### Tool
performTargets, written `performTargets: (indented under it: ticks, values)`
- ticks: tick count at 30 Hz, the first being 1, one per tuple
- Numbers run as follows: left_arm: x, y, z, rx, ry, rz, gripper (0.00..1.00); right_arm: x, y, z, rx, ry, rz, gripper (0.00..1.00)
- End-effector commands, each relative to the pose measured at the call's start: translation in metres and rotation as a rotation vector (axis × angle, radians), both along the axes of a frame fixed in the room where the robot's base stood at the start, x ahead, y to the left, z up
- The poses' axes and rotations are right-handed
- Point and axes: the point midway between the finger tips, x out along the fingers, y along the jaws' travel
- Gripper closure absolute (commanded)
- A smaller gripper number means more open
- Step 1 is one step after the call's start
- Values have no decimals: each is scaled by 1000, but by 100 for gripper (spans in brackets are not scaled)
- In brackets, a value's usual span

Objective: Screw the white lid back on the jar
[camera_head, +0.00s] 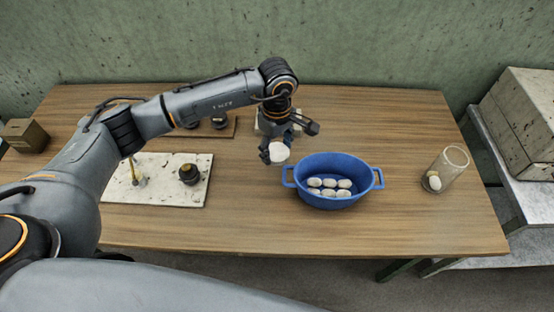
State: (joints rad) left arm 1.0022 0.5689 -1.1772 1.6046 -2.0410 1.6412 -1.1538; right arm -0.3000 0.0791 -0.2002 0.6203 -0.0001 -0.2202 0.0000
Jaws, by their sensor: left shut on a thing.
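My left gripper (279,146) is shut on a round white piece, which looks like the white lid (279,153). It holds it above the table, just left of the blue basin. The clear glass jar (452,164) stands at the right end of the table, well to the right of the gripper. Its top rim is uncovered, and a white cocoon (435,183) lies at its bottom. My right gripper is not in view.
A blue two-handled basin (341,201) with several white cocoons stands between gripper and jar. A pale board (170,200) holds a dark knobbed piece (189,174). A box (24,136) sits far left. Bare wood lies between basin and jar.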

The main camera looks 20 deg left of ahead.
Motion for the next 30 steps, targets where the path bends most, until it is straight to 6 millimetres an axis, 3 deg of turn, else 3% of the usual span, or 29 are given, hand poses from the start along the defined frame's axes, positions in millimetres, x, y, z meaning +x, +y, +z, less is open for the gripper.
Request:
performTargets:
  ticks: [3, 9, 30]
  values:
    - [1, 0, 20, 1, -5, -1, 52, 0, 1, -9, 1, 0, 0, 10]
    - [0, 0, 40, 0, -1, 0, 52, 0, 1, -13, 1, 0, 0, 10]
    - [0, -1, 43, 0, 0, 4, 52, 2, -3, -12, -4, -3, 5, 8]
